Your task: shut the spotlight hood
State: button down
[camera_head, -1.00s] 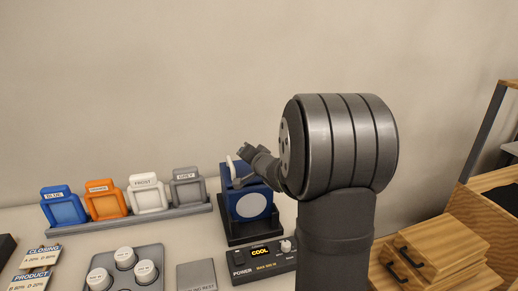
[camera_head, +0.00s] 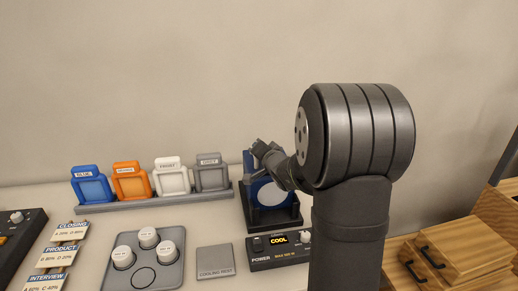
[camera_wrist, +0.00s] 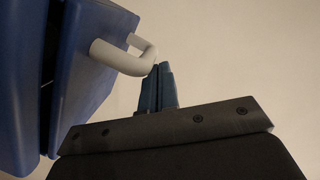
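The blue spotlight stands on a black base, with a pale round disc (camera_head: 271,194) on its front. My gripper (camera_head: 259,148) is at its upper part and hides much of its top. In the wrist view, a blue hood panel (camera_wrist: 104,48) with a bent white handle (camera_wrist: 122,57) stands beside the larger blue body (camera_wrist: 32,70), with a narrow dark gap between them. My gripper also shows there (camera_wrist: 158,70), its two fingers together and empty. The fingertips are right by the handle's bend; whether they touch it I cannot tell.
A control box (camera_head: 279,250) reading COOL sits in front of the spotlight. A rack (camera_head: 158,202) of colored frames stands to its left. A grey tray (camera_head: 146,262) with white knobs and a flat cooling rest plate (camera_head: 215,261) lie in front. Wooden drawers (camera_head: 455,255) are at right.

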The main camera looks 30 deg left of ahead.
jog(key=shift+s+f, duration=0.1)
jog(key=r, duration=0.1)
jog(key=w+d+r, duration=0.1)
jog(key=r, duration=0.1)
jog(key=shift+w+d+r, duration=0.3)
jog(key=shift+w, duration=0.1)
jog(key=v, duration=1)
jog(key=shift+s+a, duration=0.15)
jog(key=shift+s, duration=0.05)
jog(key=shift+r, duration=0.1)
jog(key=x, duration=0.9)
jog(key=shift+w, duration=0.2)
jog(key=shift+s+a+f, duration=0.2)
jog(key=shift+a+f, duration=0.15)
jog(key=shift+f, duration=0.3)
jog(key=shift+s+a+f, duration=0.2)
jog(key=shift+a+f, duration=0.15)
jog(key=shift+f, duration=0.3)
jog(key=shift+s+a+f, duration=0.15)
jog(key=shift+a+f, duration=0.2)
jog(key=shift+f, duration=0.3)
